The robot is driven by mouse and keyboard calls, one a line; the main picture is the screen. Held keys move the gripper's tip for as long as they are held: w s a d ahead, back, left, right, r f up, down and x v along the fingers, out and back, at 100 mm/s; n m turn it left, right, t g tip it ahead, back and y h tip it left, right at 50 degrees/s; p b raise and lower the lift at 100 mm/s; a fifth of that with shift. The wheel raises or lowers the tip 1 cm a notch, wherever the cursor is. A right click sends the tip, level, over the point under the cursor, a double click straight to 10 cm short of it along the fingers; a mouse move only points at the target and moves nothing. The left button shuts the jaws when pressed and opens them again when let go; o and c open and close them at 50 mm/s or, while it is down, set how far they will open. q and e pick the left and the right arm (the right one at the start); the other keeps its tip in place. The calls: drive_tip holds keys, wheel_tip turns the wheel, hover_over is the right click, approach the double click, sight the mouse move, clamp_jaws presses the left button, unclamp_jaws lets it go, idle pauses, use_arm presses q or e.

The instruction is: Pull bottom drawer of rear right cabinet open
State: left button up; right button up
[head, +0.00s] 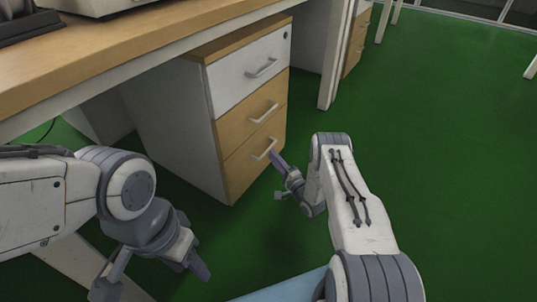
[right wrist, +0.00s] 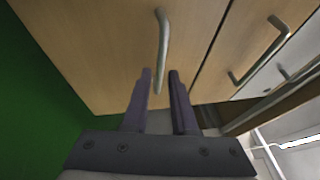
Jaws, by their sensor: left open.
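A cabinet (head: 175,125) under the desk has a white top drawer, a wood middle drawer and a wood bottom drawer (head: 242,170); all look closed. The bottom drawer's metal bar handle (head: 265,150) also shows in the right wrist view (right wrist: 162,40). My right gripper (head: 279,170) is at this handle; in the right wrist view its two fingers (right wrist: 160,74) are apart, with the handle's lower end between them. I see no clear contact. My left gripper (head: 152,277) is open and empty at the lower left, away from the cabinet.
The wooden desk top (head: 120,55) overhangs the cabinet. A white desk leg (head: 337,60) and another wood-fronted cabinet (head: 356,42) stand behind it. The green floor (head: 440,130) to the right is clear.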

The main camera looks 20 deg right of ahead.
sight(268, 149)
drive_tip(key=b+x, duration=0.1)
drive_tip(key=x, duration=0.3)
drive_tip(key=shift+w+a+b, duration=0.1)
drive_tip(key=shift+w+b, duration=0.1)
drive_tip(key=shift+b, duration=0.1)
clamp_jaws()
idle(1.1)
